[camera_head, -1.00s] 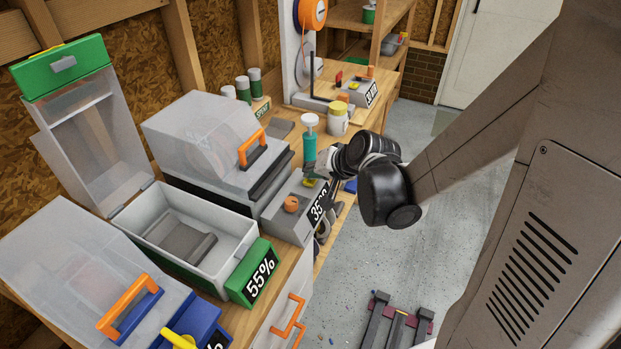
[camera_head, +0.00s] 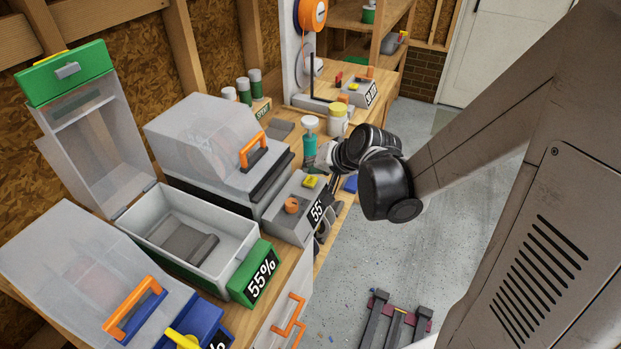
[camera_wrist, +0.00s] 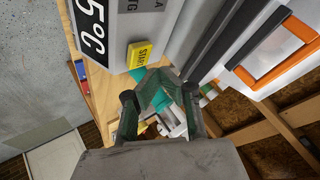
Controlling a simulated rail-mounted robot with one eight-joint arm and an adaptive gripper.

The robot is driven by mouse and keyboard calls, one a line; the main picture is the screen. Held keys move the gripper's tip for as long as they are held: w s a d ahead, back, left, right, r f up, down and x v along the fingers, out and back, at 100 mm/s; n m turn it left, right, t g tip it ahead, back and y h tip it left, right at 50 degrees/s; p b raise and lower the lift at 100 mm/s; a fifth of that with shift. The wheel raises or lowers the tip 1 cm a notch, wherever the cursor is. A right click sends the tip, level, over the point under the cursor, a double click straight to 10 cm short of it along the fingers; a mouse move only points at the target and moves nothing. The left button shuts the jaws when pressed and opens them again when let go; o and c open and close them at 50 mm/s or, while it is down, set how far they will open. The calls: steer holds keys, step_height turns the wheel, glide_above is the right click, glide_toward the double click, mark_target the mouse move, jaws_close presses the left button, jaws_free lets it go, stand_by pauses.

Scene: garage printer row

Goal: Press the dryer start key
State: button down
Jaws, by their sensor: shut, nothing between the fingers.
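The dryer (camera_head: 283,220) is a grey control box with an orange knob (camera_head: 291,205), in front of a clear-lidded chamber. Its yellow start key (camera_head: 310,181) sits on the sloped top, and in the wrist view the key (camera_wrist: 139,54) reads START. The display (camera_head: 317,211) shows 55, and its end reads 5°C in the wrist view (camera_wrist: 91,25). My gripper (camera_wrist: 157,82) is shut and empty, its tips close to the key's edge in the picture. The key is uncovered; I cannot tell the exact gap.
A teal bottle with a white top (camera_head: 310,145) stands just behind the key, near my gripper. An open grey bin with a green 55% front (camera_head: 260,273) is at the left. A yellow-lidded jar (camera_head: 338,118) stands farther back.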

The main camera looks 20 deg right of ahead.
mark_target(312, 181)
steer(key=shift+r+p, duration=1.45)
steer(key=shift+r, duration=0.75)
steer(key=shift+s+r, duration=0.2)
steer(key=shift+s, duration=0.05)
steer(key=s+r+n+h, duration=0.1)
steer(key=s+r, duration=0.2)
steer(key=s, duration=0.3)
steer(key=s+r+n+g+h, duration=0.1)
steer(key=s+r+n, duration=0.1)
steer(key=s, duration=0.5)
steer(key=s+r+n+h+b, duration=0.1)
steer(key=s+r, duration=0.3)
steer(key=s, duration=0.2)
steer(key=shift+s+n, duration=0.3)
